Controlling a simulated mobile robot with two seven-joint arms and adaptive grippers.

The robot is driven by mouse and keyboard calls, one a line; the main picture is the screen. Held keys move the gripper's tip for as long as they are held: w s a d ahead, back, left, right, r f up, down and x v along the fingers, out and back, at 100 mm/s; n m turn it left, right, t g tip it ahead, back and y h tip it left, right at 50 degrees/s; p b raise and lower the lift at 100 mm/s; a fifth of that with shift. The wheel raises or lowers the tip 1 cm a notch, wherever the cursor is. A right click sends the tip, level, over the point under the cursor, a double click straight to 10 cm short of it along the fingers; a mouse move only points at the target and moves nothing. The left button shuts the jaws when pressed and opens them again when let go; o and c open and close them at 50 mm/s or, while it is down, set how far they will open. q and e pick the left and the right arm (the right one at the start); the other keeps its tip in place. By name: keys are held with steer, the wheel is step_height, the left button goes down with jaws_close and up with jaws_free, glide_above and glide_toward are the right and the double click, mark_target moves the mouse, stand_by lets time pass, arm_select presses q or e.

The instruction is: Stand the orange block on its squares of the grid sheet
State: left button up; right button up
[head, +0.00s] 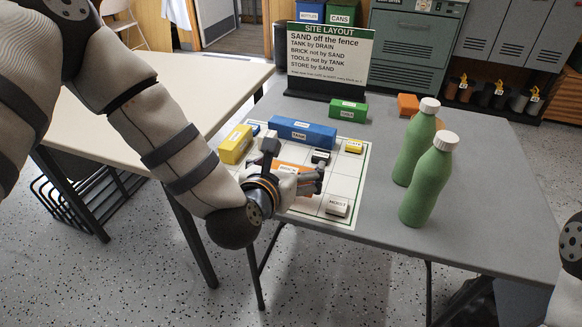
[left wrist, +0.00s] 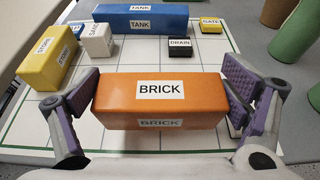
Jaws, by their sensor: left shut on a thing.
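The orange block (left wrist: 160,88), labelled BRICK, lies lengthwise between the two fingers of my left gripper (left wrist: 165,100), which is shut on its ends. In the head view my left gripper (head: 308,182) hides most of the block (head: 290,165). The block is over the near middle of the white grid sheet (head: 346,188); I cannot tell whether it touches it. On the sheet are a blue TANK block (head: 302,132), a yellow STORE block (head: 236,145), a white SAND block (left wrist: 97,38), a black DRAIN piece (head: 320,156) and a yellow GATE piece (head: 354,146). My right gripper is out of view.
Two green bottles (head: 415,140) with white caps stand right of the sheet. A green block (head: 347,110) and another orange object (head: 408,104) lie behind. A layout sign (head: 329,52) stands at the back. The table's right side is clear.

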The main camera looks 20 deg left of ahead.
arm_select(q)
step_height(320, 180, down, 4)
steer(key=shift+r+b, duration=0.15)
steer(key=shift+b, duration=0.25)
steer(key=shift+s+r, duration=0.1)
steer(key=shift+r, duration=0.3)
steer(key=shift+f, duration=0.2)
steer(key=o, duration=1)
steer(key=shift+c, duration=0.2)
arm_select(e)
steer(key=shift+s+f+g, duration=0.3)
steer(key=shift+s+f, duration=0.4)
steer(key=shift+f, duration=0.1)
